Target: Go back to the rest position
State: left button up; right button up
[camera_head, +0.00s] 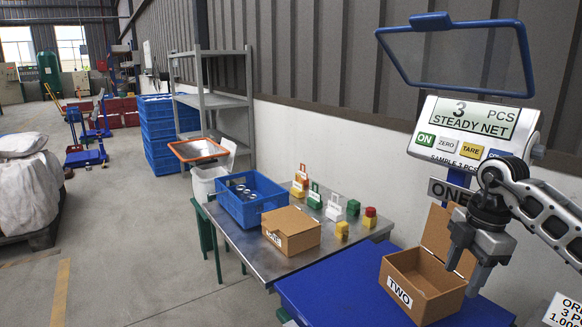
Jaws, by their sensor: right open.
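My right gripper (467,266) comes in from the right, points down and is open. Its fingers overlap the right side of the open cardboard box labelled TWO (408,296) in the picture. I cannot tell whether the fingertips are above the box or inside it. No held object shows between the fingers. The box's lid stands up at the back, and the gripper hides part of its inside. My left gripper is not in view.
The box stands on a blue surface (325,298) before a display (465,118) reading "3 PCS STEADY NET". Left of it, a metal table (262,262) holds a closed cardboard box (297,222), a blue crate (240,212) and several coloured blocks.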

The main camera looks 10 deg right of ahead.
jog(key=s+a+f+n+y+p, duration=0.1)
jog(key=a+f+n+y, duration=0.2)
jog(key=a, duration=0.7)
jog(key=s+a+f+n+y+p, duration=0.1)
jog(key=a+n+y, duration=0.3)
jog(key=a, duration=0.6)
jog(key=s+a+r+m+t+y+p, duration=0.35)
jog(key=a+r+t+y, duration=0.3)
jog(key=a+y, duration=0.4)
jog(key=s+d+f+m+t+h+p, duration=0.2)
jog(key=d+f+m+t+h, duration=0.3)
jog(key=m+t+h, duration=0.8)
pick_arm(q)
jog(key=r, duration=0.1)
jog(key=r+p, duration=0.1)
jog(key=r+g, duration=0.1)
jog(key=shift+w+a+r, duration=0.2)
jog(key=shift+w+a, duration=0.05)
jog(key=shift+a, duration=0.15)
pick_arm(e)
jog(key=s+d+f+m+g+h, duration=0.2)
jog(key=s+f+m+g, duration=0.4)
jog(key=s+f+g, duration=0.3)
jog(key=shift+s+f, duration=0.4)
jog(key=shift+s, duration=0.5)
jog(key=shift+d, duration=0.1)
